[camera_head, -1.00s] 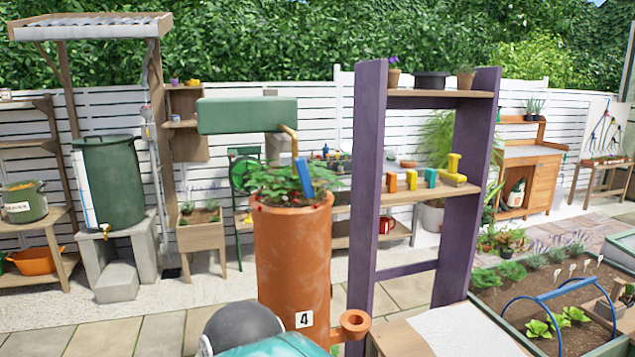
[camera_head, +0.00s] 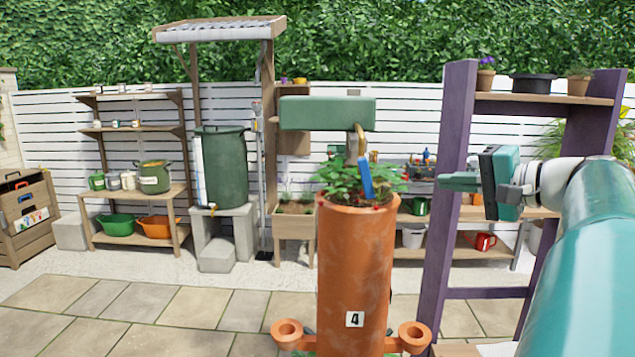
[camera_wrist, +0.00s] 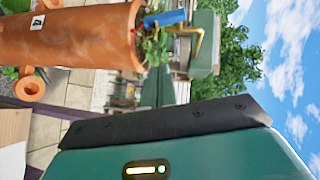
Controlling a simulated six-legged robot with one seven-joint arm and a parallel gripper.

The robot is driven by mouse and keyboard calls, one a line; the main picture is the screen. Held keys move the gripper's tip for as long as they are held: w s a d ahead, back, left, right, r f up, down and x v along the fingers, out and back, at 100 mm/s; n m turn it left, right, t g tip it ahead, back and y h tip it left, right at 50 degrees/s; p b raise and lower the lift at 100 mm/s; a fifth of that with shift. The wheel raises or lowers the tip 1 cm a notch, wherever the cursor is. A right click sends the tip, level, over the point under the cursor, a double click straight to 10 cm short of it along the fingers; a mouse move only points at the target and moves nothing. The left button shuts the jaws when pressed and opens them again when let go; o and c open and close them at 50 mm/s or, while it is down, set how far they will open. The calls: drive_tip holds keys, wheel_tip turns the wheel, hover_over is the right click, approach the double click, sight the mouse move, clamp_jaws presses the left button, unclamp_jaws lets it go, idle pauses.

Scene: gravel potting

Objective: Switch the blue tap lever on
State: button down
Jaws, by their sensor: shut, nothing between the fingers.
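The blue tap lever (camera_head: 366,178) hangs down at a slant from a brass tap (camera_head: 362,142). The tap is under the right end of a green tank (camera_head: 326,113), above the leafy plant in a tall terracotta planter (camera_head: 355,280) marked 4. In the wrist view the blue lever (camera_wrist: 165,18) lies sideways near the top, beside the brass tap (camera_wrist: 196,40). My gripper (camera_head: 446,181) is shut and empty, to the right of the lever in the picture and apart from it, pointing left. Its teal body fills the bottom of the wrist view; its fingertips do not show clearly there.
The planter has terracotta side cups (camera_head: 288,333) low down. A green water barrel (camera_head: 222,165) and a wooden shelf (camera_head: 135,190) stand farther back left. Paving (camera_head: 140,310) is clear at left.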

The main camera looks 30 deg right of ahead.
approach(365, 176)
drive_tip(key=w+d+f, duration=0.2)
drive_tip(key=w+d, duration=0.3)
drive_tip(key=shift+w+a+f, duration=0.2)
drive_tip(key=shift+w+a, duration=0.05)
drive_tip(key=shift+a, duration=0.3)
drive_tip(key=shift+w+a+f, duration=0.15)
drive_tip(key=shift+w+a, duration=0.05)
drive_tip(key=shift+a, duration=0.4)
drive_tip(key=shift+w+a+f, duration=0.2)
drive_tip(key=shift+w+a, duration=0.05)
drive_tip(key=shift+a, duration=0.3)
drive_tip(key=shift+a, duration=0.1)
drive_tip(key=shift+w+a+f+m+t+y, duration=0.3)
drive_tip(key=shift+a+f+m+t, duration=0.15)
drive_tip(key=shift+f+m+t, duration=0.3)
drive_tip(key=shift+d+r, duration=0.1)
drive_tip(key=shift+d, duration=0.05)
